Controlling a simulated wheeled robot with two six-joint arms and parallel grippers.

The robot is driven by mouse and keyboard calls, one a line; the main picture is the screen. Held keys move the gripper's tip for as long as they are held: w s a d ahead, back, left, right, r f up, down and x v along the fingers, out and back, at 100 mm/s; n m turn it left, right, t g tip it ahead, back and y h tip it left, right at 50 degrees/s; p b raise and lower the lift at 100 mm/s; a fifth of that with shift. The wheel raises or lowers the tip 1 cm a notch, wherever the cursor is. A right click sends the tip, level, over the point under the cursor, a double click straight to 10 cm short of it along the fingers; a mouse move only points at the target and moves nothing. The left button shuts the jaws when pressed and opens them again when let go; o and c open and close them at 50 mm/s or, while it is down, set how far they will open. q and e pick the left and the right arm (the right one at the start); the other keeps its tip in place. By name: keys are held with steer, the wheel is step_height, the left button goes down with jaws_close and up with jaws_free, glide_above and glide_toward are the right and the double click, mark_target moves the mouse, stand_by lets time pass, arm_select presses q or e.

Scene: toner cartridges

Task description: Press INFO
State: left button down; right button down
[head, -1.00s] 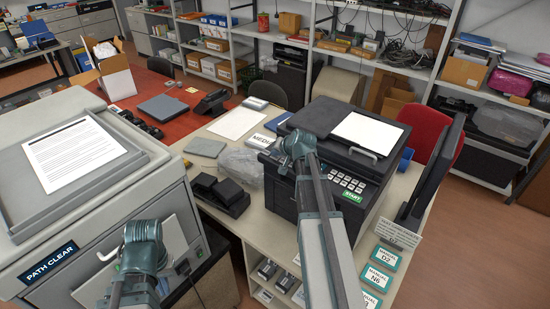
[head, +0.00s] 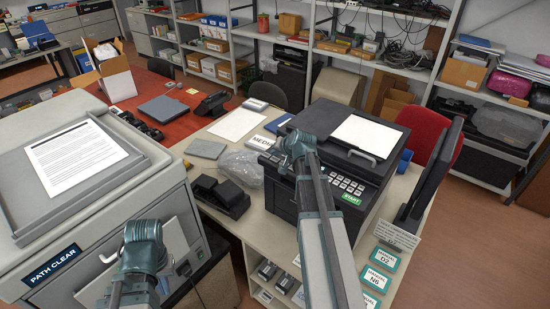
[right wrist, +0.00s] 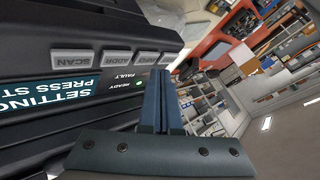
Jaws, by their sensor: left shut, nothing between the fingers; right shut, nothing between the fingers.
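The black printer (head: 375,200) stands on the light table in the head view, with a button panel and a green START key (head: 351,200) on its front. In the right wrist view its panel appears upside down, with a row of grey keys that includes SCAN (right wrist: 76,58) and ADDR (right wrist: 118,57). A lit display (right wrist: 45,92) and a green READY light (right wrist: 139,83) lie below the keys. My right gripper (right wrist: 161,75) is shut and empty, its tips close to the right end of the row. Contact cannot be told. My left gripper's fingers are hidden.
A grey machine (head: 95,235) labelled PATH CLEAR fills the left. A monitor (head: 432,180) stands right of the printer.

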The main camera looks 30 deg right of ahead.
mark_target(276, 161)
step_height(276, 161, up, 5)
steer(key=p, duration=0.5)
stand_by(0.5)
stand_by(0.4)
